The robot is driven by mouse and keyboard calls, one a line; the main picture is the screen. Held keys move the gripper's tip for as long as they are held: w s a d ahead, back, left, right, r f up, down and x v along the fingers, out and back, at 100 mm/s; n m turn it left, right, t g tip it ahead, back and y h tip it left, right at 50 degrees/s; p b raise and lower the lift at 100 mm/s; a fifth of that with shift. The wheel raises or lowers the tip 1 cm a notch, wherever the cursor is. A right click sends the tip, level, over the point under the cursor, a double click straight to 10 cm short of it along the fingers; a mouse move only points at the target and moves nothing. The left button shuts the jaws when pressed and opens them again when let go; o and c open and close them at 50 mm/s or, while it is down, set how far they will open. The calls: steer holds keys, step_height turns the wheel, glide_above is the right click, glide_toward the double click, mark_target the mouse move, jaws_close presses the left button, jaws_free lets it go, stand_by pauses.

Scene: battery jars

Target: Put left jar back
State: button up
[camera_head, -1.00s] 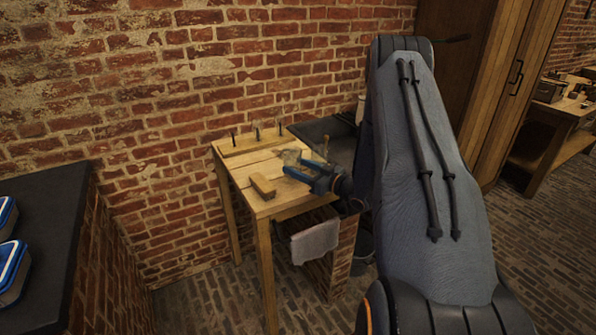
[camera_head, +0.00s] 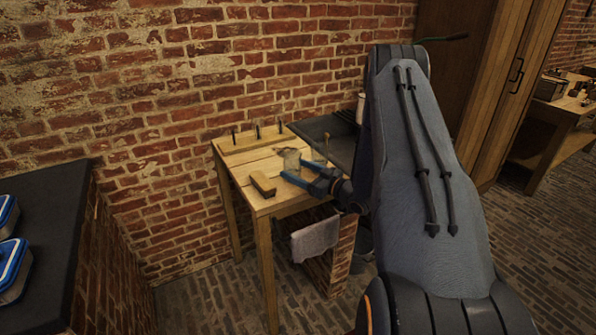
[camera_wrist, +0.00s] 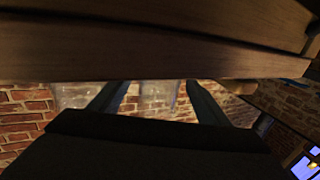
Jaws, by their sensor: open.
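A clear glass jar (camera_head: 291,159) stands upright on the small wooden table (camera_head: 240,172), near its middle. My gripper (camera_head: 298,172) is low over the table at the jar's near side, its blue fingers open. In the wrist view, which looks upside down, a faint clear glass shape (camera_wrist: 160,93) shows between the spread fingers. Another pale glassy shape (camera_wrist: 75,95) shows to the left, outside them. A wooden rack (camera_head: 252,143) with three dark upright pegs is at the table's back; I see no jar clearly on it. Whether a finger touches the jar cannot be told.
A wooden block (camera_head: 263,184) lies on the table left of my gripper. A dark sink (camera_head: 325,135) adjoins at the back right. A grey towel (camera_head: 315,239) hangs below. Blue-lidded boxes (camera_head: 12,262) sit on the dark counter (camera_head: 50,220) at left. Brick wall stands behind.

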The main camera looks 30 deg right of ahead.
mark_target(298, 172)
steer(key=shift+r, duration=0.15)
steer(key=b+v, duration=0.4)
steer(key=v, duration=0.8)
steer(key=w+a+g+h, duration=0.1)
steer(key=w+a+h, duration=0.1)
steer(key=w+a+r+m+g+h, duration=0.1)
steer(key=w+a+g+h, duration=0.1)
steer(key=w, duration=0.1)
steer(key=shift+w+a+r+h, duration=0.15)
steer(key=shift+w+r+h, duration=0.05)
steer(key=shift+w+h, duration=0.1)
steer(key=a+g, duration=0.1)
steer(key=s+a+g+h, duration=0.1)
steer(key=a+r+m+g+h, duration=0.1)
steer(key=shift+s+a, duration=0.15)
steer(key=shift+s, duration=0.1)
steer(key=s+a+r+m+g, duration=0.1)
steer(key=s+a+g, duration=0.3)
steer(key=s+a, duration=0.5)
steer(key=s+a+r+m+g, duration=0.1)
steer(key=s+a+r+g, duration=0.2)
steer(key=s+a, duration=0.6)
steer(key=s+g, duration=0.2)
steer(key=s, duration=0.6)
steer(key=shift+m+h, duration=0.4)
steer(key=shift+s+a, duration=0.1)
